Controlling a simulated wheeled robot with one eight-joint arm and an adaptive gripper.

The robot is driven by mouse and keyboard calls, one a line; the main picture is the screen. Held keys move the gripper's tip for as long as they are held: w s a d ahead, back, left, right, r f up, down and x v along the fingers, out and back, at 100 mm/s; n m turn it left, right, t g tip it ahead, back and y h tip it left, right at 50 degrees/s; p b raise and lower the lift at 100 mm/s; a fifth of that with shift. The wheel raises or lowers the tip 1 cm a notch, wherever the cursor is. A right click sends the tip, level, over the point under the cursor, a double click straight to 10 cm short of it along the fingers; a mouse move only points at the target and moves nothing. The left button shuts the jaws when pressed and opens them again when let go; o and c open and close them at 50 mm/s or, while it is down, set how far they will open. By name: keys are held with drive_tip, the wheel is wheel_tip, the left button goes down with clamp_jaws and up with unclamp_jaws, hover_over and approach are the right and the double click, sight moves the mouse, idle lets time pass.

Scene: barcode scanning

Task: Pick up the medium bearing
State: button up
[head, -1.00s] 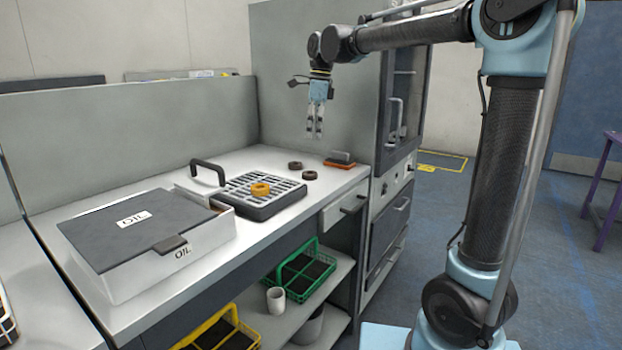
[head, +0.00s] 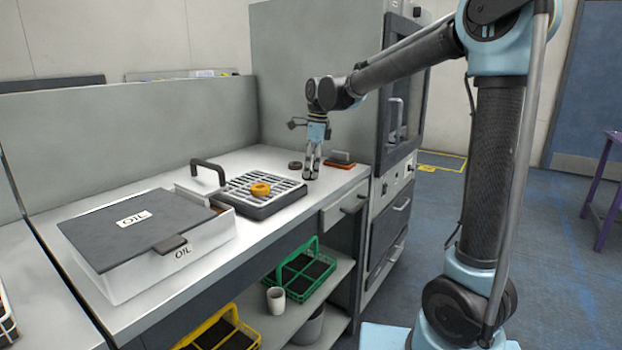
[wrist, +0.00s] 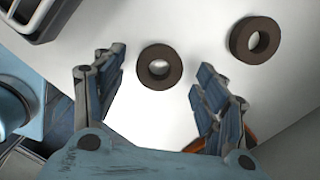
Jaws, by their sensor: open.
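Two dark brown bearing rings lie flat on the white worktop. In the wrist view, one ring (wrist: 145,76) lies between the lines of my two fingers, just ahead of the tips. The other ring (wrist: 238,38) lies farther right; in the head view it is the ring (head: 295,166) left of my fingers. They look close in size, and I cannot tell which is the medium bearing. My gripper (head: 311,177) points down, open and empty, low over the worktop, and hides most of the nearer ring in the head view. It also shows in the wrist view (wrist: 160,72).
An orange-and-dark block (head: 341,160) lies close on the right, near a tall cabinet (head: 397,120). An oil box (head: 145,262) stands at the front left.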

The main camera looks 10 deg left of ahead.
drive_tip(key=shift+f, duration=0.45)
drive_tip(key=c, duration=1.2)
drive_tip(key=shift+a, duration=0.1)
